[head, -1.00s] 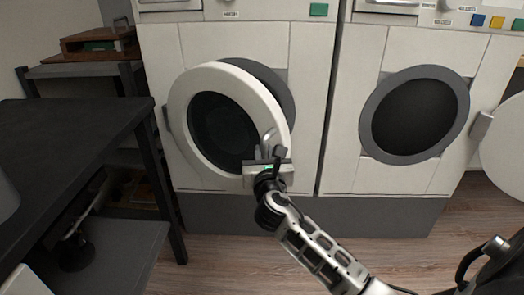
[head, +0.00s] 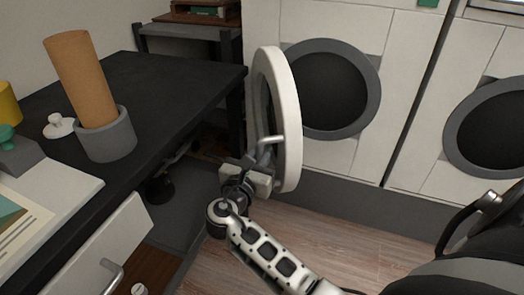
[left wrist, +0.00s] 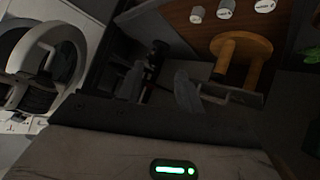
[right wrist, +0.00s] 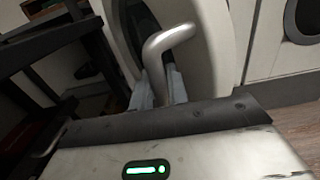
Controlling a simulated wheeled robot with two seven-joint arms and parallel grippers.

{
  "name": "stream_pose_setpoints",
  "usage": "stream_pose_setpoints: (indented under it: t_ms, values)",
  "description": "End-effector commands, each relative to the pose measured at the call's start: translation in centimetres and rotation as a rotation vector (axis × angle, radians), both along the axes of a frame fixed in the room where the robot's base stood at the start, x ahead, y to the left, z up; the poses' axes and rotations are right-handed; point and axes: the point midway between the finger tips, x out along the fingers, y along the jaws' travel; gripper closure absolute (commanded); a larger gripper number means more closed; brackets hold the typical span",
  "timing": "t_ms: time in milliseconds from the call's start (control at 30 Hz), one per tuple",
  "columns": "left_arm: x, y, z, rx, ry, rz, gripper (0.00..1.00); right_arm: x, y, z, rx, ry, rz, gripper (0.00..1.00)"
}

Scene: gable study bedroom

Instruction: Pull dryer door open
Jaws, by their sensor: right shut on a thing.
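The dryer door (head: 291,130) is a white ring with a dark glass centre. It stands swung out from the left machine, nearly edge-on in the head view, and the dark round opening (head: 328,92) with its grey rim is uncovered. My right gripper (head: 258,165) is shut on the grey bar handle (head: 272,140) at the lower part of the door. In the right wrist view, the handle (right wrist: 168,40) passes down between my fingers (right wrist: 159,90). My left gripper (left wrist: 161,88) shows only in the left wrist view, with its fingers apart and nothing visible between them.
The black desk (head: 190,75) is close left of the door; on it is a grey pot (head: 106,140) with a brown cylinder. An open white drawer (head: 100,250) is at lower left. A second machine (head: 490,130) stands at right. Bare wood floor (head: 330,225) lies before the machines.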

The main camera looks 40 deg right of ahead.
Motion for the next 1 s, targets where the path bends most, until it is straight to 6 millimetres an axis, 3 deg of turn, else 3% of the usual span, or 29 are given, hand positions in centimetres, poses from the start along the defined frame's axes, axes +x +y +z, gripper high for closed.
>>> stream_pose_setpoints:
  t_ms: [333,367,433,767,1000]
  values:
    - [-0.4,0.0,-0.2,0.000,0.009,0.002,0.64,0.2,0.1,0.0,-0.001,-0.001,0.003,1.00]
    - [-0.3,0.0,-0.2,0.001,0.008,0.001,0.64,0.2,0.1,0.0,0.000,0.000,0.003,0.81]
    - [-0.3,0.0,-0.2,0.001,0.008,0.001,0.64,0.2,0.1,0.0,0.000,0.000,0.003,0.65]
    - [-0.2,0.0,0.0,0.001,0.005,0.001,0.64,0.1,0.3,0.0,-0.001,0.001,0.001,0.65]
    - [-0.1,0.0,1.0,0.001,0.004,0.001,0.64,-0.8,2.5,0.2,0.002,0.001,-0.004,0.65]
